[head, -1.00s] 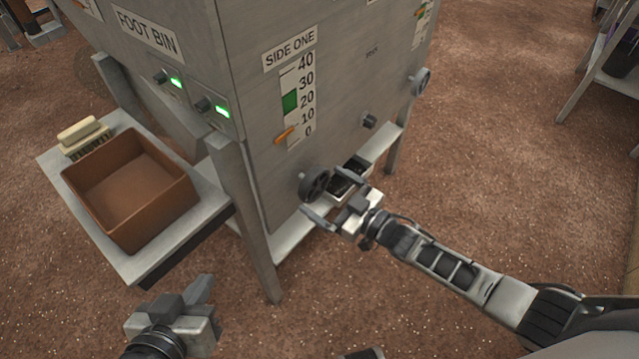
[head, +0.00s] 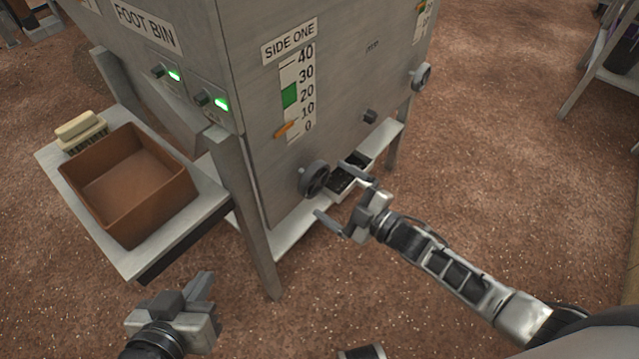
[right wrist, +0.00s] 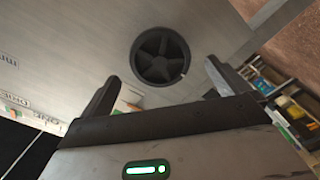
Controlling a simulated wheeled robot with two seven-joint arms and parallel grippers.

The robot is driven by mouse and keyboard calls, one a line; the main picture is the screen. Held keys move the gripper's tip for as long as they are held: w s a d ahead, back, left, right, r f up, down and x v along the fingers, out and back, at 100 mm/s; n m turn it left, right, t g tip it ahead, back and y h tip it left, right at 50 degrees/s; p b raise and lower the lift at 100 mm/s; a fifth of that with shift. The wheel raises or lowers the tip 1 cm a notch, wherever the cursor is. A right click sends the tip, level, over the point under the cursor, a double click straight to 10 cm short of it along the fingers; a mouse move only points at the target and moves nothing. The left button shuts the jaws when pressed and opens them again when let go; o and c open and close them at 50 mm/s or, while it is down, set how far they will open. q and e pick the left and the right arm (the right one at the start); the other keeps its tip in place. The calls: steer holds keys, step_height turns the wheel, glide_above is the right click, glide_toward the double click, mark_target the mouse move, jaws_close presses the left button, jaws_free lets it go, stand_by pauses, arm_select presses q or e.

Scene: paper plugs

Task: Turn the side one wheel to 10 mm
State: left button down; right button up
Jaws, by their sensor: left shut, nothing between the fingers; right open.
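The side one wheel (head: 314,179) is a dark handwheel low on the machine's side panel. It also shows in the right wrist view (right wrist: 160,56), beyond and between the fingers. Above it is the SIDE ONE scale (head: 297,95), marked 0 to 40, with a green band near 20. My left gripper (head: 205,300) is shut and empty at the lower left, away from the machine.
A brown bin (head: 130,185) and a brush (head: 81,132) sit on a shelf at the left. The floor in front is clear.

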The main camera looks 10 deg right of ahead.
mark_target(318, 182)
steer(key=n, duration=0.3)
steer(key=shift+f+b, duration=0.1)
steer(key=shift+b, duration=0.2)
steer(key=shift+n, duration=0.3)
steer(key=shift+w+a, duration=0.1)
steer(key=shift+b+x, duration=0.75)
steer(key=shift+x, duration=1.1)
steer(key=c, duration=1)
